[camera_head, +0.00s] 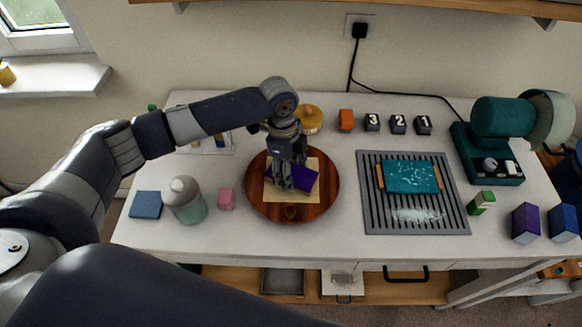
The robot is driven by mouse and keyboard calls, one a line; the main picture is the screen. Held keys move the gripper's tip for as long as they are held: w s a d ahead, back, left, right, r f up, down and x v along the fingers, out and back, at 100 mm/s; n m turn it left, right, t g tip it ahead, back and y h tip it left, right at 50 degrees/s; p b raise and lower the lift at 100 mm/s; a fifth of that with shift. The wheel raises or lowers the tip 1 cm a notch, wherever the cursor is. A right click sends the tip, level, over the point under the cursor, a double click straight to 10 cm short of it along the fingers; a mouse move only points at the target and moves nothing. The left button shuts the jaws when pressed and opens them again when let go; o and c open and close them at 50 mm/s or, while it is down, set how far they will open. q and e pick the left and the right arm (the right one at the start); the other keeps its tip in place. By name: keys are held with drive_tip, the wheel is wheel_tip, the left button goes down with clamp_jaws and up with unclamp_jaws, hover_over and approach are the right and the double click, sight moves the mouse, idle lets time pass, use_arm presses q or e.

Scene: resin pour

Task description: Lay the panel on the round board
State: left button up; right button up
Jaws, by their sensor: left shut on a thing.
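The round board (325,200) is a reddish-brown wooden disc on the white table. A pale beige square sheet (312,198) lies on it. My left gripper (283,184) points down over the board's middle. It is shut on a flat purple panel (306,178), which shows on both sides of the fingers. The panel is over the beige sheet, turned at an angle to it. The fingers hide its middle, and I cannot tell whether it touches the sheet. A small brown patch (291,213) shows at the board's near edge. My right gripper is not in view.
A grey slatted rack (455,215) with a teal board (410,176) stands to the right. A bottle (186,200), pink block (226,199) and blue slab (145,205) stand left. A yellow round thing (309,119) and numbered dark blocks (398,124) stand behind.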

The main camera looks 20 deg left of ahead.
use_arm(q)
drive_tip(key=o, duration=1.1)
drive_tip(key=shift+f, duration=0.15)
drive_tip(key=shift+w+a+r+b, duration=0.1)
drive_tip(key=shift+a+r+b, duration=0.3)
drive_tip(key=shift+r, duration=1.65)
drive_tip(key=shift+s+a+r+b, duration=0.1)
drive_tip(key=shift+r+b, duration=0.55)
drive_tip(key=shift+r, duration=1.4)
drive_tip(key=shift+w+a+r+b, duration=0.15)
drive_tip(key=shift+r+b, duration=0.35)
drive_tip(key=shift+r, duration=1.55)
